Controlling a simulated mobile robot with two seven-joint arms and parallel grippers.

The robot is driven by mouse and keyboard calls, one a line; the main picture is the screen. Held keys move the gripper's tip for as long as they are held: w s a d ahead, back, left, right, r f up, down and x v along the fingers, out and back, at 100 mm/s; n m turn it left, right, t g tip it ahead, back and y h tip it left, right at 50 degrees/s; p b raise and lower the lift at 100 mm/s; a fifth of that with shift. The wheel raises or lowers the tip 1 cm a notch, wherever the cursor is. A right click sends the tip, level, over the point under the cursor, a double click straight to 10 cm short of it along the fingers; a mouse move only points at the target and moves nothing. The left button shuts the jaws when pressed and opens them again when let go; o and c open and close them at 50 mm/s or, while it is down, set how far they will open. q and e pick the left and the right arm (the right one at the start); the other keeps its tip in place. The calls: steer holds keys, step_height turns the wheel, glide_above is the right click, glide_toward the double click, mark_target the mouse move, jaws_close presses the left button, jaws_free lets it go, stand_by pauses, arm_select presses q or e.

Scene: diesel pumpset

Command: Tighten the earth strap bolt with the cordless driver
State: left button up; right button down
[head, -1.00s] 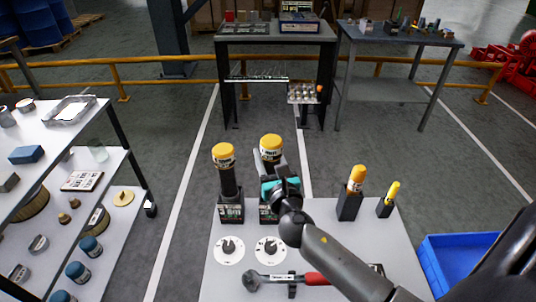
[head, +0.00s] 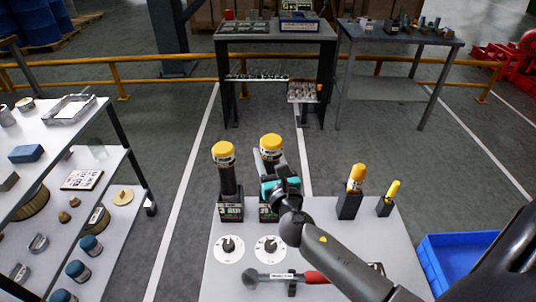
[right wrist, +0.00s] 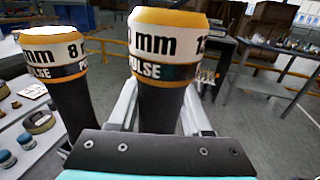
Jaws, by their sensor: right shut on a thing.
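Two cordless drivers with dark bodies and yellow upper ends stand upright side by side in dark holders on the light bench. The left driver (head: 223,165) is free and shows "8 mm" in the right wrist view (right wrist: 58,75). The right driver (head: 271,147) shows a "PULSE" band in the right wrist view (right wrist: 167,58). My right gripper (head: 270,187) is shut on the right driver's body, just above its holder (head: 266,209). Its fingers lie either side of the body in the right wrist view. My left gripper, the earth strap and its bolt are not in view.
Two white dials (head: 230,249) lie before the holders, with a red-handled wrench (head: 285,277) in front. Two yellow-topped tools (head: 356,178) stand to the right. A blue crate (head: 462,262) is beyond the bench's right edge. A shelf rack (head: 75,140) is at left; open floor lies behind.

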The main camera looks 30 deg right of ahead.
steer(key=shift+f+b, duration=0.9)
stand_by(0.8)
steer(key=c, duration=0.7)
jaws_free()
steer(key=o, duration=0.4)
steer(key=shift+o, duration=0.2)
steer(key=shift+f, duration=0.2)
steer(key=v, duration=1.5)
steer(key=shift+r+b, duration=0.2)
steer(key=shift+b, duration=0.25)
steer(key=shift+s+a, duration=0.1)
steer(key=shift+s, duration=0.05)
